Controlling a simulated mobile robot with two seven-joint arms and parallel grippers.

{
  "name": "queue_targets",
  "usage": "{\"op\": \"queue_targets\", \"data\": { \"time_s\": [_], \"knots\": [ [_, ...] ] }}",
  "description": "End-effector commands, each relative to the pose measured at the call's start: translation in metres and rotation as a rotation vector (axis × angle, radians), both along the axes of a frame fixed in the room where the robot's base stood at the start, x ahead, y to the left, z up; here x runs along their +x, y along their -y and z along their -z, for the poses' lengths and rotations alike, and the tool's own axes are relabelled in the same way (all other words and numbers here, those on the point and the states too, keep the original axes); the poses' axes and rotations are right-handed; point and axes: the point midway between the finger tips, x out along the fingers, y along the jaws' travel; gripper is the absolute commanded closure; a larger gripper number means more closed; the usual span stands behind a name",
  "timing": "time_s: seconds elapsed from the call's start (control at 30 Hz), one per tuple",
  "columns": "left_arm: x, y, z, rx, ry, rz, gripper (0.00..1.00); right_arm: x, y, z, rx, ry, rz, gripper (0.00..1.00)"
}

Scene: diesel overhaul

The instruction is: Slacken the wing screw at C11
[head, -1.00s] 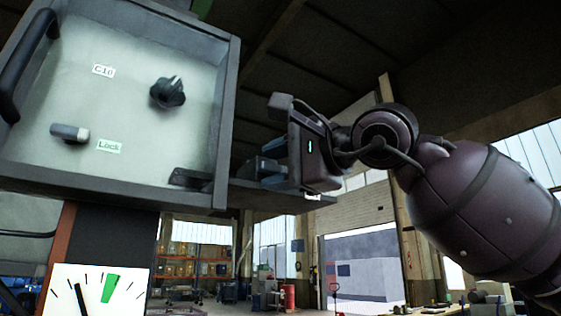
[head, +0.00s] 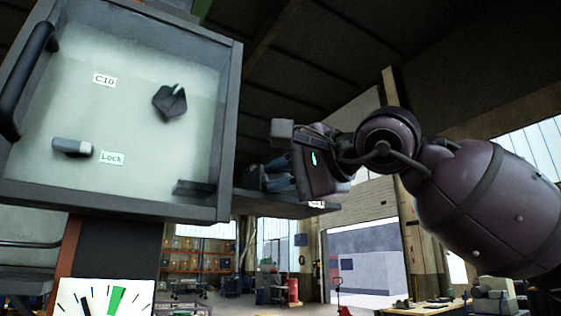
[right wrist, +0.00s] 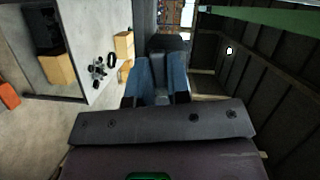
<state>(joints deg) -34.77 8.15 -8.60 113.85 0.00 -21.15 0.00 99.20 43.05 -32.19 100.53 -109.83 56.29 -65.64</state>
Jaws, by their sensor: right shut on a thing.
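My right gripper (head: 272,177) is at the bracket to the right of the white panel, its bluish fingers pointing left. In the right wrist view the fingers (right wrist: 160,78) are close together around a small grey piece, which I take for the wing screw at C11. Its shape is mostly hidden by the fingers in both views. A small white label (head: 316,204) shows on the bracket's edge below the gripper, too small to read. My left gripper is not in view.
The framed panel (head: 130,140) carries a C10 label (head: 104,80), a dark knob (head: 170,101), a grey lever (head: 72,147) and a Lock label (head: 112,157). A dial (head: 105,297) with a green band sits below.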

Motion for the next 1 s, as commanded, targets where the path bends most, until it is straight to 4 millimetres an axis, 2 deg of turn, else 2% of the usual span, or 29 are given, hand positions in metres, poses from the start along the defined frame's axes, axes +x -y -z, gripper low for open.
{"op": "queue_targets", "data": {
  "time_s": [0.03,0.13,0.27,0.6,0.9,1.0],
  "knots": [
    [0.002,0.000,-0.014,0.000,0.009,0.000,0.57,-0.002,0.000,-0.006,-0.043,0.029,0.002,1.00],
    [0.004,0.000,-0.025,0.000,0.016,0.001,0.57,-0.001,0.000,-0.004,-0.116,0.080,0.000,1.00],
    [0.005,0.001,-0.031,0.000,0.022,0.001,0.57,-0.001,0.000,0.000,-0.166,0.117,-0.001,1.00],
    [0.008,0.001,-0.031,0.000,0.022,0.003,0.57,-0.001,-0.001,0.001,-0.185,0.130,-0.002,1.00],
    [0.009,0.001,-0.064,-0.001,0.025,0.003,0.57,0.000,0.000,-0.001,-0.439,0.309,-0.003,1.00],
    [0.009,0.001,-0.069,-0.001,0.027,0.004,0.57,-0.001,-0.001,0.001,-0.499,0.353,-0.003,1.00]
  ]
}}
